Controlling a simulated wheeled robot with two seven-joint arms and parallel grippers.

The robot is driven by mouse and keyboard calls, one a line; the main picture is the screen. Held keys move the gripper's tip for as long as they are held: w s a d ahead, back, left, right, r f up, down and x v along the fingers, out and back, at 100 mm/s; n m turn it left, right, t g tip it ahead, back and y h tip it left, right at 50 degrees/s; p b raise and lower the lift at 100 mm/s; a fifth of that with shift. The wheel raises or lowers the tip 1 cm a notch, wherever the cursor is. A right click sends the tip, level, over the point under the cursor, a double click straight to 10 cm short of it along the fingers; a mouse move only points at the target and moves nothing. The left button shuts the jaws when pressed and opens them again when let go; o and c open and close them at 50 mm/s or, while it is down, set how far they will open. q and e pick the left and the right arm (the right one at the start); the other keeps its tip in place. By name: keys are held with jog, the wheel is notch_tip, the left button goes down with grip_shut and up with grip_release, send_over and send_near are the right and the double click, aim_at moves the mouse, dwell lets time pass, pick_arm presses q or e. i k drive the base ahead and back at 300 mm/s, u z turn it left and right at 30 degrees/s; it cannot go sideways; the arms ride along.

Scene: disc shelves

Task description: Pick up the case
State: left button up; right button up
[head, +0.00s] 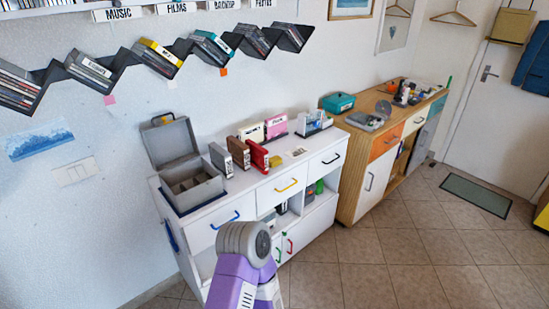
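Several things here could be the case. A grey box with its lid open (171,142) and inner compartments stands at the left end of the white cabinet (210,232). To its right, a grey-brown case (238,153) and a red case (258,157) stand upright. Behind them stand a cream case (250,133) and a pink-fronted case (276,127). More disc cases lean in the dark zigzag wall shelf (110,68). Neither of my grippers shows; only a purple and grey part of my arm rises at the bottom centre, in front of the cabinet.
A wooden cabinet (372,150) stands right of the white one, with a teal box (339,102) and a grey tray of items (367,120) on top. A green mat (476,195) lies before the door. The tiled floor in front of the cabinets is mostly clear.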

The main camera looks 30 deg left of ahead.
aim_at(258, 154)
jog(key=z, duration=0.25)
jog(key=i, duration=1.65)
jog(key=u, duration=1.05)
jog(key=i, duration=1)
jog(key=u, duration=1.05)
